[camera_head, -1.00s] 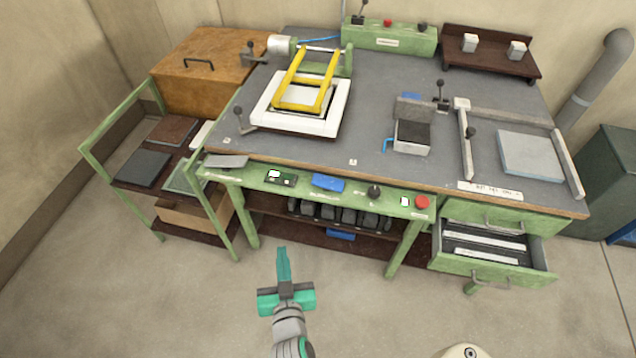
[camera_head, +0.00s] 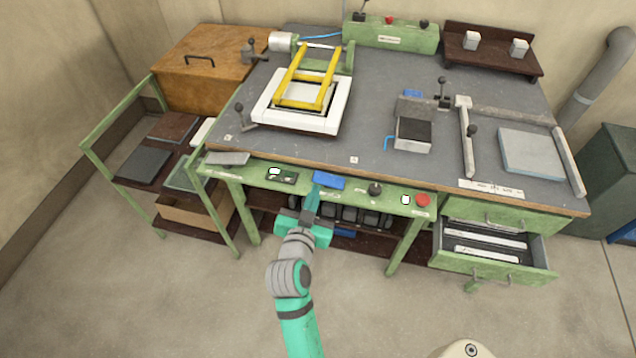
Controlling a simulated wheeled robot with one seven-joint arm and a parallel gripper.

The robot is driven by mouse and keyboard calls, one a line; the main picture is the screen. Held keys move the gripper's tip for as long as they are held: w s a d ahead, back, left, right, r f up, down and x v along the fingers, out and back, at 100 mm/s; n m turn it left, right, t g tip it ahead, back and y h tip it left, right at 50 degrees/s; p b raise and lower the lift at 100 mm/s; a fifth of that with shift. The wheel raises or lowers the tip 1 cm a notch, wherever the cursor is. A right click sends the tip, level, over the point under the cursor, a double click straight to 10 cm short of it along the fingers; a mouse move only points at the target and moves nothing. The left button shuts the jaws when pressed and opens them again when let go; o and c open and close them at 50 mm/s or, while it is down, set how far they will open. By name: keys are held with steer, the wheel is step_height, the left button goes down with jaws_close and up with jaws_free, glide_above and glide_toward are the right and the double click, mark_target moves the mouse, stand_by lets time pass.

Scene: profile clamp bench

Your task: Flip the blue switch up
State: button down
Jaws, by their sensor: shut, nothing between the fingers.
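The blue switch (camera_head: 328,180) is a flat blue rocker on the green front panel of the bench, left of the black knob. My gripper (camera_head: 313,192) is shut and empty, its teal fingers pointing up toward the panel. The fingertips are at the lower left part of the blue switch in the picture; I cannot tell whether they touch it. The switch's lower left corner is partly hidden behind the fingers, and its tilt is too small to tell.
The front panel also carries a small display board (camera_head: 282,176), a black knob (camera_head: 375,189), a white button (camera_head: 406,199) and a red button (camera_head: 423,200). An open drawer (camera_head: 490,255) juts out at the right. Black bins (camera_head: 350,215) sit on the shelf below.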

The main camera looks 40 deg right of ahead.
glide_above(319, 181)
steer(key=s, duration=0.2)
steer(key=shift+a+f, duration=0.15)
steer(key=shift+f, duration=0.4)
steer(key=shift+a+f, duration=0.15)
steer(key=shift+f, duration=0.4)
steer(key=f, duration=0.3)
steer(key=shift+w+f, duration=0.1)
steer(key=shift+w, duration=0.25)
steer(key=shift+w+a+f, duration=0.1)
steer(key=shift+f, duration=0.4)
